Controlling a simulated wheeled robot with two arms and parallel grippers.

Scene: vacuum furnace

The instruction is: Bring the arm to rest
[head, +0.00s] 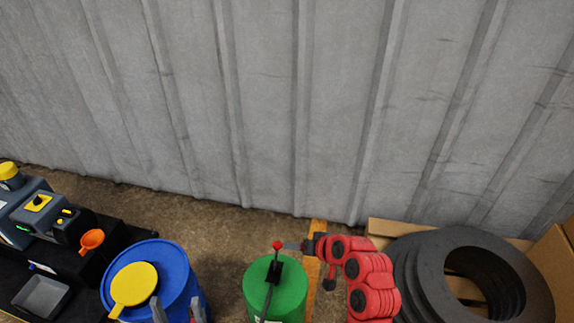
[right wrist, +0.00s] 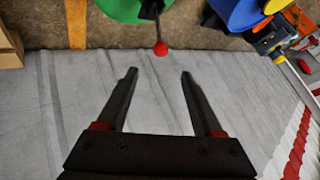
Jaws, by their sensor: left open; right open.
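My right gripper (head: 293,246) is at the end of my red arm, beside the red ball (head: 277,245) of a dark lever on the green drum (head: 258,290). In the right wrist view my right gripper (right wrist: 158,74) is open and empty, and the red ball (right wrist: 160,48) shows past the gap between its fingertips. My left gripper (head: 177,308) shows only as two grey fingertips at the bottom edge, spread apart in front of the blue drum (head: 182,268), with nothing seen between them. The rest of my left arm is out of view.
A yellow paddle-shaped disc (head: 134,282) lies on the blue drum. A dark machine with an orange funnel (head: 92,240) stands at left. Several dark rings (head: 410,262) are stacked at right by cardboard (head: 560,255). A corrugated grey wall (head: 270,100) closes the back.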

